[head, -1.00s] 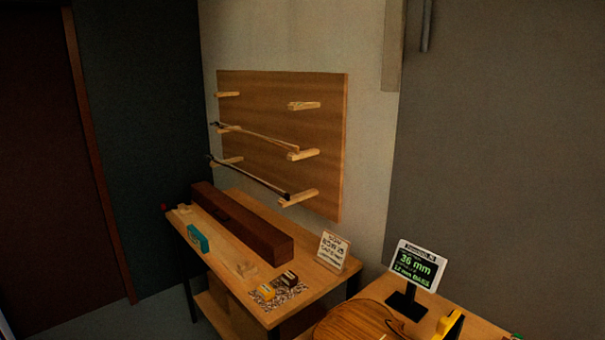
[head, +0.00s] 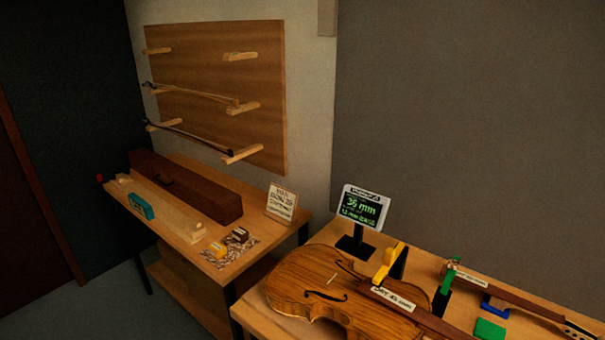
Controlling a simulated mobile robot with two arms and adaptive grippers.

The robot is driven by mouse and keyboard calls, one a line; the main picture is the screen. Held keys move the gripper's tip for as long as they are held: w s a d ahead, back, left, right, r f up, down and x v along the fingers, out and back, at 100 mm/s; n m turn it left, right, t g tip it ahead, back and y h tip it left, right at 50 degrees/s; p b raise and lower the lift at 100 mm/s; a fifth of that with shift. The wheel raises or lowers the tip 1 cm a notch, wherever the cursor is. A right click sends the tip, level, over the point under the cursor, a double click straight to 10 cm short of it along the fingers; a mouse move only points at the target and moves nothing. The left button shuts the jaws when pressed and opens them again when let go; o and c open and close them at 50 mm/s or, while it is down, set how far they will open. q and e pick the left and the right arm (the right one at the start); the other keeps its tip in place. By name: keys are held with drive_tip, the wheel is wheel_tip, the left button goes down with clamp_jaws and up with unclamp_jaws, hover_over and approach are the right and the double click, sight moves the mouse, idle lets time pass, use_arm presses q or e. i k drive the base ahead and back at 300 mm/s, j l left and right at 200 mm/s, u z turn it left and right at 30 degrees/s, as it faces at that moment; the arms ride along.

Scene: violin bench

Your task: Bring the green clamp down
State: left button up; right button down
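A small green piece (head: 450,271), which may be the green clamp, sits at the top of a dark upright at the right of the bench, by a labelled violin neck. It is small, and I cannot tell its exact shape or whether it touches the neck. A flat green block (head: 489,329) lies lower on the bench, close to a blue piece (head: 495,307). A yellow clamp-like piece (head: 388,262) stands at the edge of the violin body (head: 335,292). Neither of my grippers is in view.
A small display (head: 363,209) on a black stand is behind the violin. To the left, a second table holds a long brown case (head: 185,186), a teal object (head: 141,206), small blocks and a sign (head: 281,203). A wall rack (head: 215,90) with bows hangs above.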

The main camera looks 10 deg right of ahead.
sight(454, 263)
drive_tip(key=z, duration=1.05)
